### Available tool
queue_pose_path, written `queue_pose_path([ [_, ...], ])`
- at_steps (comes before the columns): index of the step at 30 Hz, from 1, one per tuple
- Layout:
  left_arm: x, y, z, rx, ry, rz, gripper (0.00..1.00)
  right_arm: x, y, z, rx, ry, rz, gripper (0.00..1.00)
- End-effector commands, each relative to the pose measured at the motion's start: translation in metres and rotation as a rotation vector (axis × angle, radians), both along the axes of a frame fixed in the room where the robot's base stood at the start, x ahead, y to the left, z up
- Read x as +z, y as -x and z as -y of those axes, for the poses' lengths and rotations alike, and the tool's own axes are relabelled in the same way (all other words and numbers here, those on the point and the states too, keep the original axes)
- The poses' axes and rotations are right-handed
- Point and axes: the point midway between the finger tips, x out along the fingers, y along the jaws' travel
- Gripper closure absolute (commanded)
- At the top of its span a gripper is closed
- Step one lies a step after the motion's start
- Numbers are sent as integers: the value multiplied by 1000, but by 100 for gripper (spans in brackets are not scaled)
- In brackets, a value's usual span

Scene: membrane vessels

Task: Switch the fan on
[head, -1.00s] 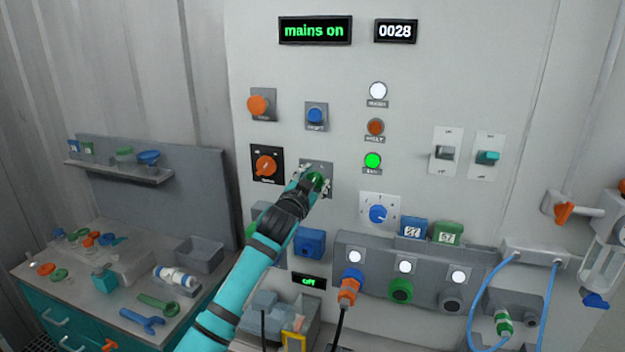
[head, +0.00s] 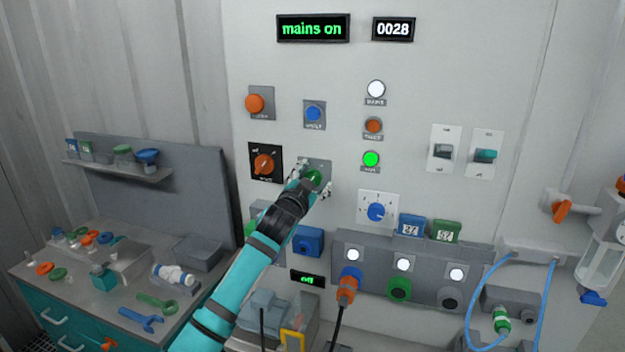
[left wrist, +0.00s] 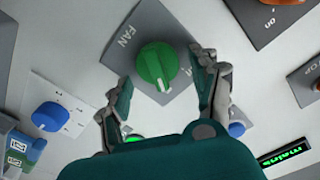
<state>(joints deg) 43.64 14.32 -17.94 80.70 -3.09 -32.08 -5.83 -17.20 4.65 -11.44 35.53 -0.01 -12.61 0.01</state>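The fan switch is a green rotary knob (head: 313,179) on a grey plate, low left of the panel's middle. In the left wrist view the knob (left wrist: 157,64) sits beside the word FAN, with its white mark toward the bottom of the picture. My left gripper (head: 315,176) is at the plate with its fingers spread, one on each side of the knob. In the left wrist view the gripper (left wrist: 163,72) shows a gap between each finger and the knob. A small display (head: 307,279) below reads "off" in green. My right gripper is not in view.
An orange knob (head: 264,164) is close on the left and a blue button (head: 314,113) is above. A blue dial (head: 376,211) is to the right. The upper display (head: 313,29) reads "mains on". A bench (head: 95,300) with tools stands at left.

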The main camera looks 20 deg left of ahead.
Motion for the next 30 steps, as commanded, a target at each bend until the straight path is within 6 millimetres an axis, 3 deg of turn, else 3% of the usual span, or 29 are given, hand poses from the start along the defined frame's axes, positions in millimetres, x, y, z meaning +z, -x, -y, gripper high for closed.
queue_pose_path([
  [11, -1, 10, -1, -1, 1, 1, 37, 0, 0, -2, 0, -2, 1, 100],
  [24, 0, 94, -3, -1, 0, 0, 37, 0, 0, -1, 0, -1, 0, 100],
  [30, 0, 116, -4, 0, 1, 0, 37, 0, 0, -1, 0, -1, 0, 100],
])
